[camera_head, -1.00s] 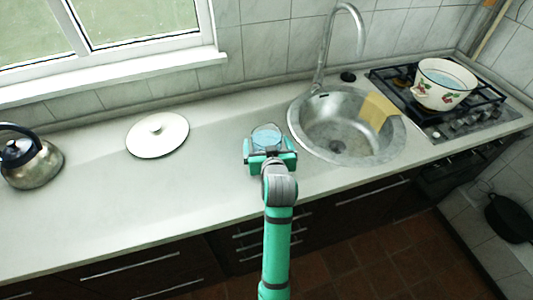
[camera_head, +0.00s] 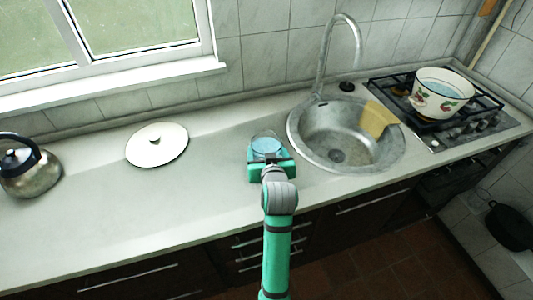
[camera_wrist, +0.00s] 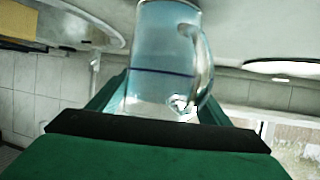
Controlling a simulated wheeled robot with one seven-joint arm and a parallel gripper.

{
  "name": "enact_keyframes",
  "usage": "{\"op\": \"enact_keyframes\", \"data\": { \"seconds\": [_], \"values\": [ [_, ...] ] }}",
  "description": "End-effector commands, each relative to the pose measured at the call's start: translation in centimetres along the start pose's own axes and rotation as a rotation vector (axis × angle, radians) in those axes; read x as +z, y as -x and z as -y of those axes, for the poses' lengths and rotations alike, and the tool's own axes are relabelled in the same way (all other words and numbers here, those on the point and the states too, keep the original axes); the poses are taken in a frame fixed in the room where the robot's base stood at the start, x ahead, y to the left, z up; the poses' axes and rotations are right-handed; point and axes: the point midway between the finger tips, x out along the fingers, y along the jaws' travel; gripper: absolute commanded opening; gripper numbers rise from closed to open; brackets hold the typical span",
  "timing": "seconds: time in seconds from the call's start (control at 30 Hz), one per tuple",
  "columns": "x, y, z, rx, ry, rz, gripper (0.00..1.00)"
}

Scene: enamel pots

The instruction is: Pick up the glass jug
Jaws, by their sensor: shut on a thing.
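The glass jug (camera_head: 266,145) is clear with a bluish tint, and stands at the far end of my arm over the counter, left of the sink. In the wrist view the glass jug (camera_wrist: 165,55) fills the middle, its handle on the right side. My green gripper (camera_head: 268,160) is shut on the jug, with a finger on each side of it. The gripper also shows in the wrist view (camera_wrist: 160,105). I cannot tell whether the jug's base touches the counter.
A round steel sink (camera_head: 345,150) with a tap (camera_head: 325,60) and a yellow cloth (camera_head: 375,118) lies to the right. An enamel pot (camera_head: 440,93) stands on the stove (camera_head: 455,125). A white lid (camera_head: 157,145) and a kettle (camera_head: 28,168) are to the left. The counter front is clear.

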Motion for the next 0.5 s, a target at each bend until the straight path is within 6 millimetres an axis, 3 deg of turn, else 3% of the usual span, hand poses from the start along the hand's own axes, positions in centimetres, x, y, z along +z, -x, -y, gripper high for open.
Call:
{"op": "enact_keyframes", "data": {
  "seconds": [0.5],
  "values": [
    [-4.1,1.6,0.0,0.001,0.002,-0.010,0.09]
  ]
}}
